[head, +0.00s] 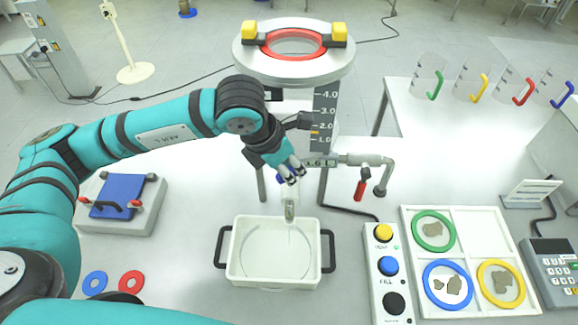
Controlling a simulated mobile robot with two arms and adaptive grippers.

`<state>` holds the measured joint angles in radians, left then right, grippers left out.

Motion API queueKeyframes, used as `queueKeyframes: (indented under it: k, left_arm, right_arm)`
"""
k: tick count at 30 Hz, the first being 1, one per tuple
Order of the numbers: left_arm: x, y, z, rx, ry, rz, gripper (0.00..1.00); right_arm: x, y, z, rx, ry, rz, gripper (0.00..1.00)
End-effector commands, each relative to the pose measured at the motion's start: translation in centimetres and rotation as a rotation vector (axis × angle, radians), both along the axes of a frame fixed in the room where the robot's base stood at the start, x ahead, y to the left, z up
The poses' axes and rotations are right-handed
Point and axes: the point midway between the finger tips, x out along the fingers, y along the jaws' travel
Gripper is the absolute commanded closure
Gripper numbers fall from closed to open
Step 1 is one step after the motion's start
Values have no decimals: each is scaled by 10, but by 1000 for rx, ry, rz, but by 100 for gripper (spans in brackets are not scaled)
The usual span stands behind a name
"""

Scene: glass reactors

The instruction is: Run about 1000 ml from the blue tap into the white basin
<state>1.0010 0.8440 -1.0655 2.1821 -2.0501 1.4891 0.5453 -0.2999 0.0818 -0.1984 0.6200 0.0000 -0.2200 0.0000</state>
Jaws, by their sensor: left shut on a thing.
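My left gripper (292,173) reaches over from the left and is shut on the handle of the blue tap (281,179), which it mostly covers. The tap's short metal spout (290,210) points down over the back part of the white basin (232,262). The basin stands on the table and has black side handles. A faint curved outline shows inside it; I cannot tell whether water is running or lying there. The reactor's dark scale (324,112) is marked 1.0 to 4.0, with a yellow mark between 1.0 and 2.0. My right gripper is not in view.
A second tap with a red handle (360,190) sits right of the reactor. A button box (388,275) and a white tray (449,213) with coloured rings stand right of the basin. A blue-topped device (118,196) is at left. Several jugs stand at back right.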

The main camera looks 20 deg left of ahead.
Motion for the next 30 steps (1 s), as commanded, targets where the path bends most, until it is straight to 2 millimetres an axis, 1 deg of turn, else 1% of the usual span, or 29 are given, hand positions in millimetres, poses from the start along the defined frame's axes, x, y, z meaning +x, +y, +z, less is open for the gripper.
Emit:
queueKeyframes:
  k: [8,12,18,24,30]
  left_arm:
    - [2,1,-6,0,-5,-133,100]
    - [2,1,-6,-1,-6,-241,100]
    - [3,1,-5,-2,-6,-398,100]
    - [3,1,-3,-1,-5,-530,100]
    - [3,2,-1,-1,-4,-616,100]
  right_arm:
    - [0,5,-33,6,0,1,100]
    - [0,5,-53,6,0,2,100]
    - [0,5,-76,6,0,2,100]
    - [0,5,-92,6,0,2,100]
    - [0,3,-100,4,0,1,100]
